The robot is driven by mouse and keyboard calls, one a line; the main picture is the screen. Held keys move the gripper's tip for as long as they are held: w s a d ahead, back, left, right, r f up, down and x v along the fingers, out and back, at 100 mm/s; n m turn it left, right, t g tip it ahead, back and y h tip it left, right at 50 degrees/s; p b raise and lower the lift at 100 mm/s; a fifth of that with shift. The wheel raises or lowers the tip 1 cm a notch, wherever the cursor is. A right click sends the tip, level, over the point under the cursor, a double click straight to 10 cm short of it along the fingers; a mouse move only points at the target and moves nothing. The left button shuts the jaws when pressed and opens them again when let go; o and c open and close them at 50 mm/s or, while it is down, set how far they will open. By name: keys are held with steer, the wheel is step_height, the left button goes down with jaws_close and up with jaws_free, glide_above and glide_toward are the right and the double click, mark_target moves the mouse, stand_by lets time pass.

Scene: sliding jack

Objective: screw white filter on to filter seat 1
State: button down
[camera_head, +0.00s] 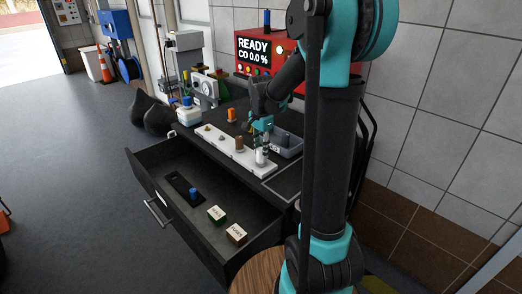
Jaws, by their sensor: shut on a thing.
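The white filter (261,157) is small and upright at the right end of a long white strip (230,150) on the dark workbench. My gripper (262,146) points down from above and is shut on the white filter's top. Whether the filter's foot touches the strip is too small to tell. The strip carries a brown cylinder (239,144) in its middle and small low brown pieces (222,138) to the left. I cannot read which position is filter seat 1.
A grey tray (289,146) is right behind the gripper. An orange cylinder (232,115) stands behind the strip. An open drawer (180,212) below holds a blue-topped piece (193,194) and two labelled blocks (236,233). A red READY display box (255,55) is at the back.

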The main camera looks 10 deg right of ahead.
steer(key=m, duration=0.4)
steer(key=c, duration=1)
jaws_free()
